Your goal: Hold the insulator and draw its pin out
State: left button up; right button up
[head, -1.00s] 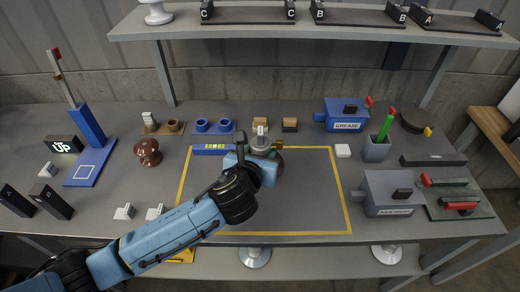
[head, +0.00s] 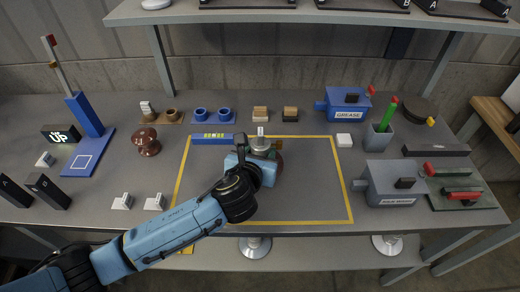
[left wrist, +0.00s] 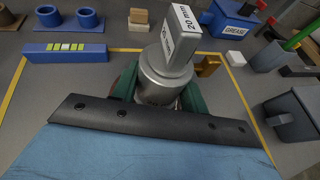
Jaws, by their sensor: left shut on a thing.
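A grey block marked "20 mm" (left wrist: 176,36) stands up from the cap. A small brass-coloured piece (left wrist: 208,65) shows just right of the cap; I cannot tell whether it is the pin. My right gripper is not in view.
A blue bar (head: 212,139) lies at the outline's back left edge. Blue cups (head: 213,114), wooden blocks (head: 260,113) and a blue GREASE box (head: 345,102) stand behind. A grey box (head: 390,182) is right. The outlined area's right part is clear.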

pick_arm(q)
jog(key=shift+f+b, duration=0.7)
jog(key=shift+f, duration=0.85)
jog(key=shift+f, duration=0.2)
jog(key=shift+f, duration=0.15)
dwell(0.6)
